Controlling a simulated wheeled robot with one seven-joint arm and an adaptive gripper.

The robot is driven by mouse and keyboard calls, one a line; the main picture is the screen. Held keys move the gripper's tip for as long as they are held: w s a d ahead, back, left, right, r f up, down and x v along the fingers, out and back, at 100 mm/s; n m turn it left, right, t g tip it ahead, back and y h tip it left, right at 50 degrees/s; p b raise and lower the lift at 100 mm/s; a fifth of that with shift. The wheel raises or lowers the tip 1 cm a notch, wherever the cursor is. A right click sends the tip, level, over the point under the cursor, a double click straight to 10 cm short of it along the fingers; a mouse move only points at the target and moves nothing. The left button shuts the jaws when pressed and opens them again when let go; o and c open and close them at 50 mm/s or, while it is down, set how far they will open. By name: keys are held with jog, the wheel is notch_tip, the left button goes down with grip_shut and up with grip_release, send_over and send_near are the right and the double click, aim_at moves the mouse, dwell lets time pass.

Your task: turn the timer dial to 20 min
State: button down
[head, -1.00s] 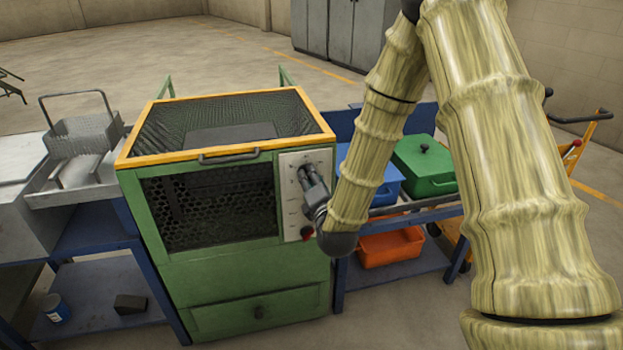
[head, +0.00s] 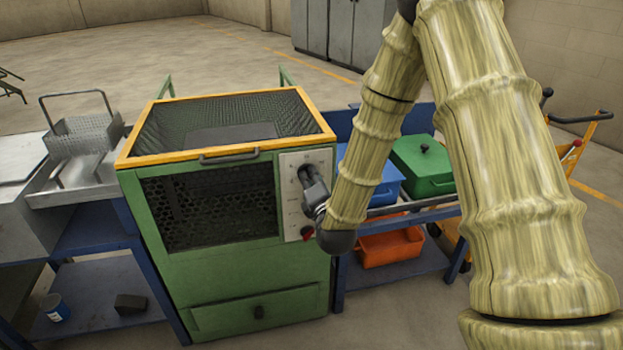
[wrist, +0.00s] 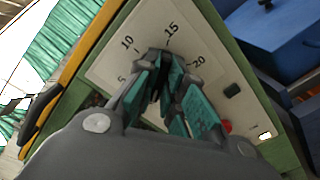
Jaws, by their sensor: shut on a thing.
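The timer panel is a pale plate on the front right of the green furnace (head: 230,270). In the wrist view the panel (wrist: 207,50) shows the marks 5, 10, 15 and 20 in an arc. My gripper (wrist: 166,88) is at the centre of this arc, its teal-padded fingers shut on the timer dial. The fingers hide the dial, and I cannot tell which mark it points to. In the head view my gripper (head: 307,178) meets the upper part of the panel (head: 292,212).
A blue bin (head: 378,185), a green lidded bin (head: 423,168) and an orange bin (head: 390,247) stand on the right. A wire basket (head: 85,135) is at left.

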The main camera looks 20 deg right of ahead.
jog(key=shift+m, duration=0.3)
jog(key=shift+a+f+n+b, duration=0.15)
jog(key=shift+n+b, duration=2.35)
jog(key=shift+n, duration=3.75)
jog(key=shift+a+n+b, duration=0.15)
jog(key=shift+n+b, duration=2.35)
jog(key=shift+n, duration=3.75)
